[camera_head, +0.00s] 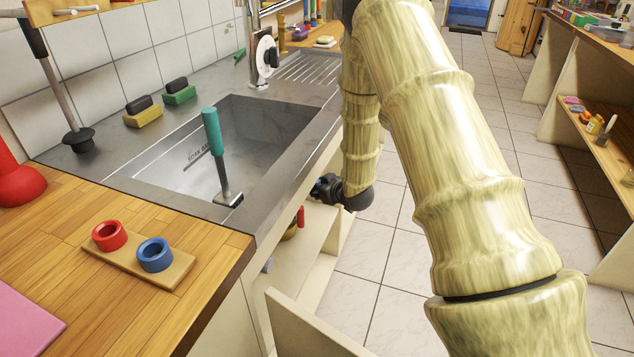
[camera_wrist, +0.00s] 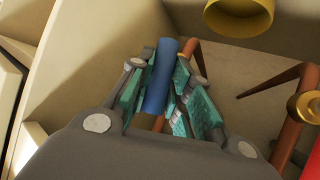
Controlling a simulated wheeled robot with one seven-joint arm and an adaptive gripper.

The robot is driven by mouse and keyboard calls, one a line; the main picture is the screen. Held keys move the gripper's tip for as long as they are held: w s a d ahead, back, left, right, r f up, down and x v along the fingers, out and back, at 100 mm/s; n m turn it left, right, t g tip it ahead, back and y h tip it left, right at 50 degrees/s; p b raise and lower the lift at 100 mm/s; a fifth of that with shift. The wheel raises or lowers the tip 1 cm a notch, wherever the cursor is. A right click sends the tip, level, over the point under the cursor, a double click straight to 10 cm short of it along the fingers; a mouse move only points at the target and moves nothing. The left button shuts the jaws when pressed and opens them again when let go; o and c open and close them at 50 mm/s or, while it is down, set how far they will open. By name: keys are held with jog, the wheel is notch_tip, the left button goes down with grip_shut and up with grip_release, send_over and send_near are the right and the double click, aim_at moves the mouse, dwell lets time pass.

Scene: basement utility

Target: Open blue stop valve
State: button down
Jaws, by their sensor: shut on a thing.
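The blue stop valve handle (camera_wrist: 158,78) is in the middle of the wrist view, a blue bar standing in front of a copper-coloured pipe (camera_wrist: 195,57). My gripper (camera_wrist: 160,85) has its teal-padded fingers on both sides of the blue handle and is shut on it. In the head view my gripper (camera_head: 325,187) reaches into the open cabinet under the sink. The blue handle cannot be made out in the head view. How far the valve is turned cannot be told.
A yellow round part (camera_wrist: 240,14) hangs above right in the wrist view. A brass fitting (camera_wrist: 306,106) and a red object (camera_wrist: 308,150) are at the right. The tiled floor (camera_head: 385,245) is free.

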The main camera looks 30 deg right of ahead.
jog(key=shift+w+d+r+m+g+y+p, duration=0.15)
jog(key=shift+d+r+m+g+y+p, duration=0.2)
jog(key=shift+p, duration=0.8)
jog(key=shift+f+g+p, duration=0.2)
jog(key=shift+g+p, duration=0.05)
jog(key=shift+p, duration=0.1)
jog(key=shift+f, duration=0.1)
jog(key=c, duration=1.3)
grip_release()
jog(key=v, duration=1.2)
